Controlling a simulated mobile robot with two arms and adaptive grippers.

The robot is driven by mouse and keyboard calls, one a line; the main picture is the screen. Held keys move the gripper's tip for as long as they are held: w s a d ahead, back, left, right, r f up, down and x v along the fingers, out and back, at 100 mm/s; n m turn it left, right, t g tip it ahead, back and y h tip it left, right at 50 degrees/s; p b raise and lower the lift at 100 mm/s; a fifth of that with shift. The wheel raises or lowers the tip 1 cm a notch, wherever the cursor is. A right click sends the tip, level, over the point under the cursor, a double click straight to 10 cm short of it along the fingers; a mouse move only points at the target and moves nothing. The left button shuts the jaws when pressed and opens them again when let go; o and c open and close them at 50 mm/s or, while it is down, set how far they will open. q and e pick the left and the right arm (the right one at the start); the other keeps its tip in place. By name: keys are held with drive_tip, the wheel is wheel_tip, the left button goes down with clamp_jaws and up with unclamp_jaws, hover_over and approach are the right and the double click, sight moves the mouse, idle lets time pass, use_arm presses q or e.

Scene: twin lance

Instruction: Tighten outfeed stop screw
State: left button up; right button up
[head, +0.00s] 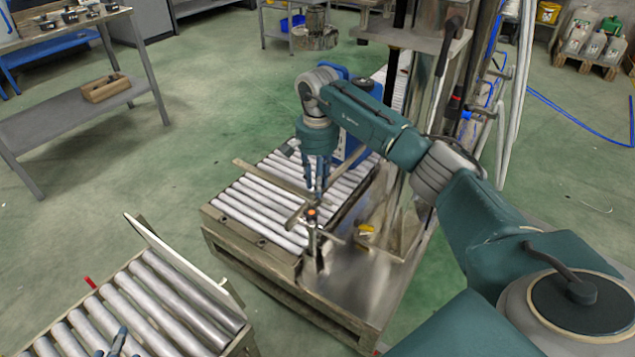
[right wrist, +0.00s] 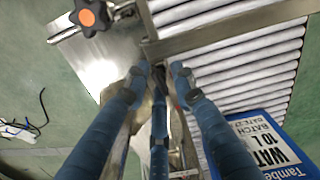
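The stop screw shows as a star knob with an orange cap (head: 311,212) on an upright post at the front corner of the outfeed roller conveyor; the black-lobed knob is also at the top left of the right wrist view (right wrist: 88,14). A metal stop bar (right wrist: 225,30) lies across the rollers beside it. My right gripper (head: 318,192) points down just above and behind the knob. In the right wrist view its blue fingers (right wrist: 160,72) are spread, with the bar's end beyond them and the knob outside them. Blue-grey fingertips of my left gripper (head: 118,345) barely show at the bottom.
A blue container with a white label (right wrist: 262,145) stands on the rollers close to my right gripper. A second roller conveyor (head: 140,300) with a raised white guard is at the lower left. A steel column frame rises behind my right arm. Green floor lies between the conveyors.

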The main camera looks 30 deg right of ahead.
drive_tip(key=shift+c, duration=0.3)
drive_tip(key=shift+f, duration=0.1)
clamp_jaws()
use_arm(q)
drive_tip(key=shift+d, duration=0.1)
use_arm(e)
drive_tip(key=shift+a, duration=0.1)
use_arm(q)
drive_tip(key=shift+s+a+f+g+p, duration=0.25)
drive_tip(key=shift+s+f+g, duration=0.25)
drive_tip(key=shift+s+f, duration=0.25)
drive_tip(key=shift+s+a+f+g+p, duration=0.1)
drive_tip(key=shift+s+a+f+g, duration=0.25)
drive_tip(key=shift+s+f+g, duration=0.3)
use_arm(e)
drive_tip(key=shift+a+m, duration=0.15)
drive_tip(key=shift+m, duration=0.25)
drive_tip(key=shift+c, duration=0.7)
unclamp_jaws()
drive_tip(key=shift+o, duration=1)
drive_tip(key=shift+a, duration=0.1)
use_arm(q)
drive_tip(key=shift+a+f, duration=0.15)
use_arm(e)
drive_tip(key=shift+d, duration=0.2)
